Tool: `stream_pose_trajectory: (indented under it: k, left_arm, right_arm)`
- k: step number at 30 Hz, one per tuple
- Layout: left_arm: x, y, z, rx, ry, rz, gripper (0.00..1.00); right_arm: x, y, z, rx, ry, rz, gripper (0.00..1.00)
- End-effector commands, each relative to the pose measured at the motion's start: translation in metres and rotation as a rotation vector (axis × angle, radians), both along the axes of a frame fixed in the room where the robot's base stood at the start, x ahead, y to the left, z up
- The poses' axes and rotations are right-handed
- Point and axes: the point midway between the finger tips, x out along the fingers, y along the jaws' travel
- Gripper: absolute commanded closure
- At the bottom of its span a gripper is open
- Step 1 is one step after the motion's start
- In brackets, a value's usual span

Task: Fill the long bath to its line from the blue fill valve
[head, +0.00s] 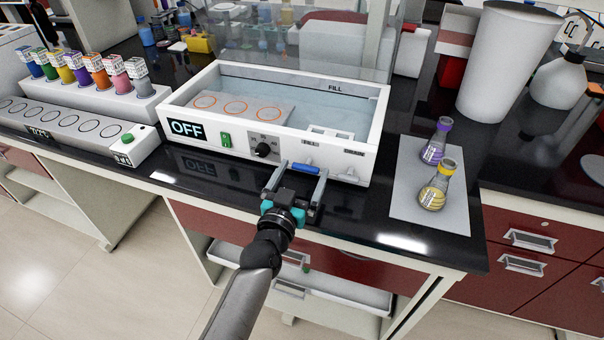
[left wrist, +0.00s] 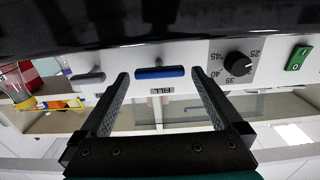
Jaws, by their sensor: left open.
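The long bath (head: 200,102) is a white trough with clear pale-blue contents, a tray with orange rings inside and a FILL mark (head: 334,87) on its inner back wall. Its display (head: 187,129) reads OFF. The blue fill valve (head: 305,168) is a horizontal bar low on the front face, labelled FILL. My left gripper (head: 303,172) is open in front of it, one finger to each side. In the left wrist view, upside down, the blue valve (left wrist: 160,72) lies between the two fingertips (left wrist: 160,75), with gaps on both sides. My right gripper is out of view.
A green switch (head: 226,139) and a dial (head: 263,149) are left of the valve; a grey valve (head: 346,177) is right. A mat (head: 408,205) holds two flasks (head: 433,192). A rack of coloured bottles (head: 90,98) stands left. A glass pane rises behind the bath.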

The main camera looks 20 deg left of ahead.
Motion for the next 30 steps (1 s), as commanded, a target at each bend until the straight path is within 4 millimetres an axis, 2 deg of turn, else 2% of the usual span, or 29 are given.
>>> stream_pose_trajectory:
  k: [6, 27, 30]
  left_arm:
    - [0.0001, 0.0, 0.0, 0.0, 0.0, 0.0, 0.0]
    - [-0.0002, 0.0002, 0.0, 0.0, 0.0, 0.001, 0.78]
    - [-0.0002, 0.0002, 0.0003, -0.01, 0.0, 0.001, 0.78]
  right_arm:
    - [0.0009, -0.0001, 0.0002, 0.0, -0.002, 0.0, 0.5]
    - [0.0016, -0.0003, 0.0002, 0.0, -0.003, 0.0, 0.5]
    - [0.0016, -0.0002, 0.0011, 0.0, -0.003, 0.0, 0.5]
